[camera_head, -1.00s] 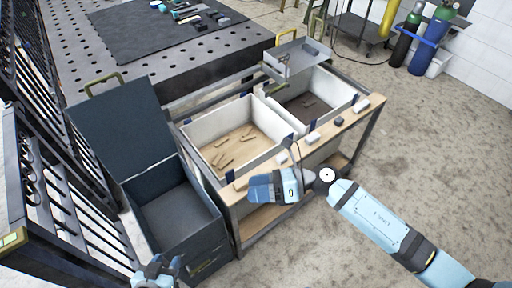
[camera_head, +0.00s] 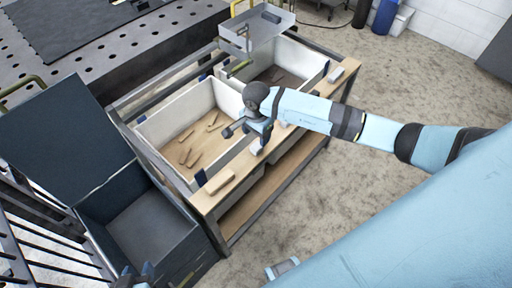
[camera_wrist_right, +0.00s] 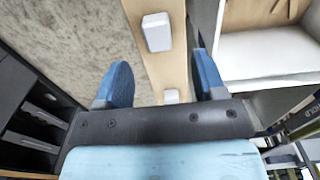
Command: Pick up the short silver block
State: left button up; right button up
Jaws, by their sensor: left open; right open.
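A short, pale silver block (camera_head: 257,149) lies on the wooden front ledge of the bench, beside and partly behind my right gripper (camera_head: 250,134). Another small pale block (camera_head: 283,124) lies further along the ledge. In the right wrist view, my right gripper (camera_wrist_right: 160,86) is open and empty, with its blue fingers on either side of the ledge. That view shows a pale block (camera_wrist_right: 157,32) beyond the fingertips and a smaller one (camera_wrist_right: 172,96) between the fingers; I cannot tell which is the silver one. My left gripper (camera_head: 137,273) is open at the bottom edge.
A white bin (camera_head: 150,131) holds several wooden pieces. A second bin stands behind it. An open dark box (camera_head: 85,222) is at left.

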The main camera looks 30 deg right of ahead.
aim_at(257, 146)
jog(key=shift+s+f, duration=0.1)
jog(key=shift+f, duration=3.25)
jog(key=c, duration=1)
jog(key=shift+c, duration=0.2)
jog(key=shift+r, duration=0.1)
